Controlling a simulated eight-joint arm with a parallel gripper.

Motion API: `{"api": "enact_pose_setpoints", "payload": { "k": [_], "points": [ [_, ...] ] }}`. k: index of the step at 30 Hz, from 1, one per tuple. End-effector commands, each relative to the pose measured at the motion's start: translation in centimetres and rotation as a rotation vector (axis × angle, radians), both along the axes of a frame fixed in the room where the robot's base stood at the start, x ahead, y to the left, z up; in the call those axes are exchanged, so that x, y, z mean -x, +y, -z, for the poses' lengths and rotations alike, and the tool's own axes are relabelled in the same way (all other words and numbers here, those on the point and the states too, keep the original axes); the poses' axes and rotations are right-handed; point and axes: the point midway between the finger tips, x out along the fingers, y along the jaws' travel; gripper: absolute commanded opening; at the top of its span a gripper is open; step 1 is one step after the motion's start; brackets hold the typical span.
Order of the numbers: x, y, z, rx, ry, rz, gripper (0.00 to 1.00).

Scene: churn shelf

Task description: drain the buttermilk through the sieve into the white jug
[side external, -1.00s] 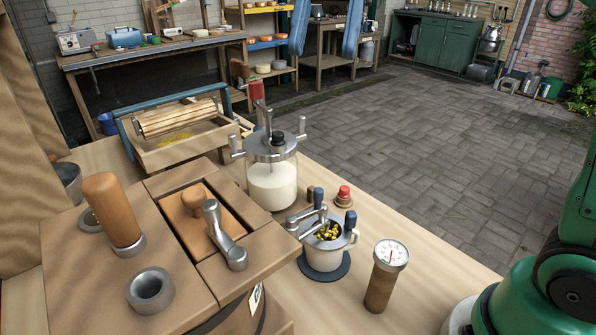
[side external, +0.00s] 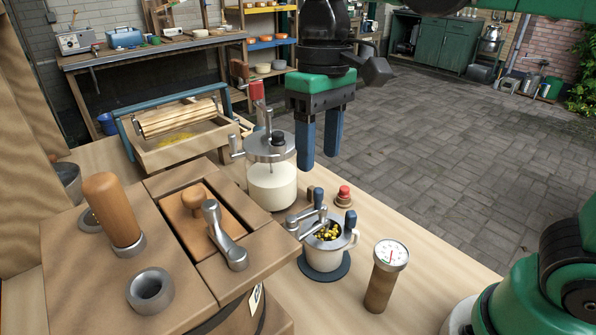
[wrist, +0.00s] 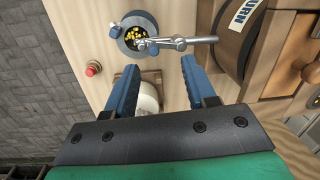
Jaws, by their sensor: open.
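The glass jar (side external: 272,188) holds white liquid under a metal lid (side external: 270,147) with cranks and stands upright. The white jug (side external: 322,257) stands on a dark round mat (side external: 343,271) in front of it. A sieve (side external: 329,232) with yellow bits sits at its mouth; these bits show in the wrist view too (wrist: 136,37). My gripper (side external: 319,162) is open and empty, its two blue fingers pointing down, at the jar's right in the picture. In the wrist view a whitish rounded thing (wrist: 148,97), partly hidden, shows between the fingers; I cannot tell if it is the jar.
The wooden churn box (side external: 95,250) with handles fills the near left. A dial thermometer (side external: 385,272) stands at the right of the mat. A red-topped knob (side external: 344,195) stands behind the jug. A slatted roller tray (side external: 180,150) is behind left.

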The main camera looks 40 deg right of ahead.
Motion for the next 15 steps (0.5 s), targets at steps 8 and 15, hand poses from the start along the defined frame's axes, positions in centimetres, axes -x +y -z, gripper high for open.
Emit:
{"api": "enact_pose_setpoints", "payload": {
  "k": [8,15],
  "points": [
    [0.0,-0.3,2.9,0.063,-0.084,-0.185,0.50],
    [0.0,-0.2,5.8,0.062,-0.081,-0.181,0.50]
  ]
}}
